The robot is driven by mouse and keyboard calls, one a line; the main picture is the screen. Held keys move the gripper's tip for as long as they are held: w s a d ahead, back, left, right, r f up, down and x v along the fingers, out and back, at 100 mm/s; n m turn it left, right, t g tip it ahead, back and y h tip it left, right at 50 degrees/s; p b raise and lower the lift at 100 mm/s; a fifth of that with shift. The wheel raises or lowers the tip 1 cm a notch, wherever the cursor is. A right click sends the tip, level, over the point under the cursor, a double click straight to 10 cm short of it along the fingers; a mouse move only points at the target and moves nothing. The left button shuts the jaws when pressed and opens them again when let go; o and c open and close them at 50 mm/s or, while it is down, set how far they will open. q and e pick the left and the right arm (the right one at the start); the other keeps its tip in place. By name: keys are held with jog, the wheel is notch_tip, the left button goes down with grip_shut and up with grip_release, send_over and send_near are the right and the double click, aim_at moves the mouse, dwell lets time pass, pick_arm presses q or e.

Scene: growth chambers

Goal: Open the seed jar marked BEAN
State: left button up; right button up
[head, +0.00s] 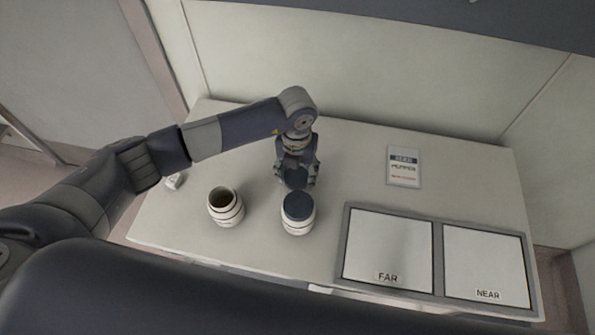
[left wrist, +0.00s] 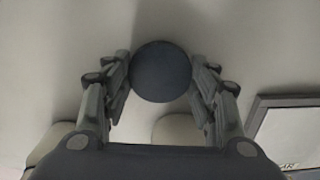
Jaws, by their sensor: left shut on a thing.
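Two white jars with dark bands stand upright on the table. The left jar (head: 226,207) has no lid and its dark mouth shows. The right jar (head: 298,214) wears a dark blue lid (head: 298,206). The jars' markings are too small to read, so I cannot tell which is BEAN. My left gripper (head: 297,180) is behind the right jar, pointing down. It is shut on a loose round dark lid (left wrist: 161,71), seen between its fingers in the left wrist view. I cannot tell whether that lid touches the table. My right gripper is not in view.
The white table (head: 350,160) has a grey two-part tray (head: 438,255) at the front right, marked FAR and NEAR, both parts empty. A labelled card (head: 404,167) lies behind it. A small white object (head: 174,181) is at the left edge. A wall closes the back.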

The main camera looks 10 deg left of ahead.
aim_at(297, 176)
pick_arm(q)
jog(key=shift+f, duration=0.4)
jog(key=shift+f, duration=0.1)
jog(key=shift+f, duration=0.15)
jog(key=o, duration=1.2)
jog(key=shift+r, duration=0.2)
jog(key=shift+r, duration=0.25)
notch_tip(297, 176, up, 12)
jog(key=b, duration=0.2)
jog(key=shift+f+b, duration=0.2)
jog(key=shift+b, duration=0.1)
